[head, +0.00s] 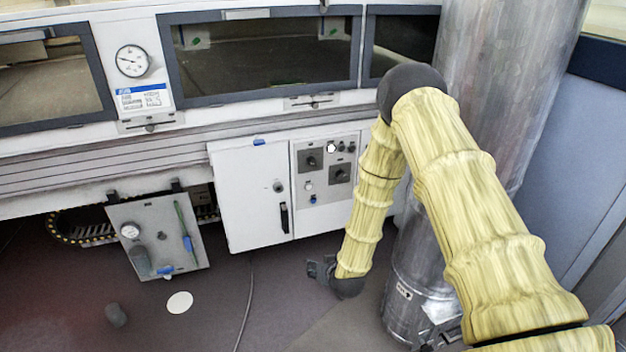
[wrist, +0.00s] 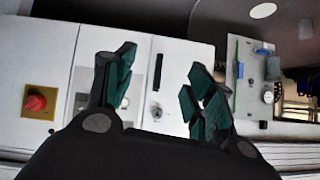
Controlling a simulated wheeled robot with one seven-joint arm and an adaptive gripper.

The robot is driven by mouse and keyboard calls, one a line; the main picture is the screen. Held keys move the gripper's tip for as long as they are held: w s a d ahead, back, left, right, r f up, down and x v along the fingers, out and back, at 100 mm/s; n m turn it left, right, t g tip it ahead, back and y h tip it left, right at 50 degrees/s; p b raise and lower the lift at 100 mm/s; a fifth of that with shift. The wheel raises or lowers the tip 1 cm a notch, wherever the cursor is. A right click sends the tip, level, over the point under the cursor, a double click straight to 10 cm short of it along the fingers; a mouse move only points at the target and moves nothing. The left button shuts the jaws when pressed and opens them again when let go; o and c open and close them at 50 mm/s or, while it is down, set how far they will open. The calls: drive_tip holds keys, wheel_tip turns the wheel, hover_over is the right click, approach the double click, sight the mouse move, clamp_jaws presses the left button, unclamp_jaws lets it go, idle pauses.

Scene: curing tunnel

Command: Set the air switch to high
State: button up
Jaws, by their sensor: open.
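The control panel (head: 325,195) on the white cabinet front carries two dark square-plated rotary switches, an upper left one (head: 310,159) and a lower right one (head: 340,173). Small buttons and lamps sit around them. Their labels are too small to read, so I cannot tell which is the air switch or how it is set. My gripper (head: 321,270) is low, in front and to the right of the panel, apart from it. In the wrist view my gripper (wrist: 162,62) is open and empty, facing the cabinet. Its left finger hides part of the control panel (wrist: 80,102).
A white cabinet door (head: 248,190) is left of the panel. A grey plate (head: 155,240) with a gauge and blue-handled valves hangs further left. A metal column (head: 500,90) stands right. A red knob (wrist: 36,102) on a yellow plate shows in the wrist view. Floor ahead is mostly clear.

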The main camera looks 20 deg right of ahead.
drive_tip(key=w+d+r+t+b, duration=0.2)
drive_tip(key=w+r+b, duration=0.15)
drive_tip(key=w, duration=0.45)
drive_tip(key=w+d+r+t+b, duration=0.2)
drive_tip(key=w+r+t, duration=0.15)
drive_tip(key=w, duration=0.45)
drive_tip(key=t+h+b, duration=0.2)
approach(313, 165)
drive_tip(key=shift+m+y, duration=0.3)
drive_tip(key=shift+m, duration=0.1)
drive_tip(key=w, duration=0.3)
drive_tip(key=w+b, duration=0.1)
drive_tip(key=w, duration=0.6)
drive_tip(key=shift+d+b, duration=0.35)
drive_tip(key=shift+b, duration=0.05)
drive_tip(key=c, duration=1)
